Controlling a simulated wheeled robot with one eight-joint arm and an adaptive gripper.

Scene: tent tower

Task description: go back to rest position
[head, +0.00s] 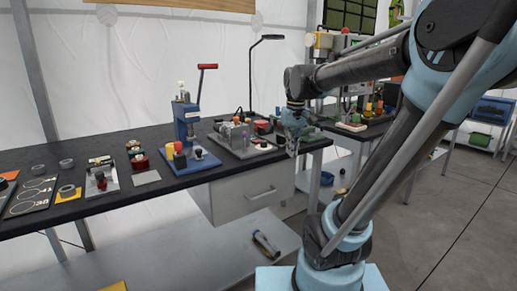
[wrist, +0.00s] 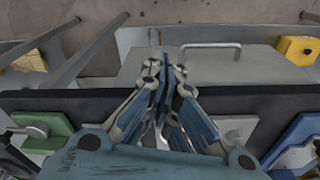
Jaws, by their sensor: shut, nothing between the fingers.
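My gripper (head: 292,143) shows in the head view at the end of my raised arm, close to the right end of the black workbench (head: 120,155). It points down and holds nothing. In the wrist view my gripper (wrist: 161,70) has its blue and grey fingers closed together, above the dark front edge of the bench. The fingertips appear over or just past that edge. Whether they touch anything is not clear.
A blue press with a red handle (head: 188,125) stands on the bench left of my gripper. A grey tray with small parts (head: 240,140) lies between them. Below is a drawer (head: 262,192). A second bench (head: 365,133) with coloured items stands behind. Grey floor (head: 450,220) is open at right.

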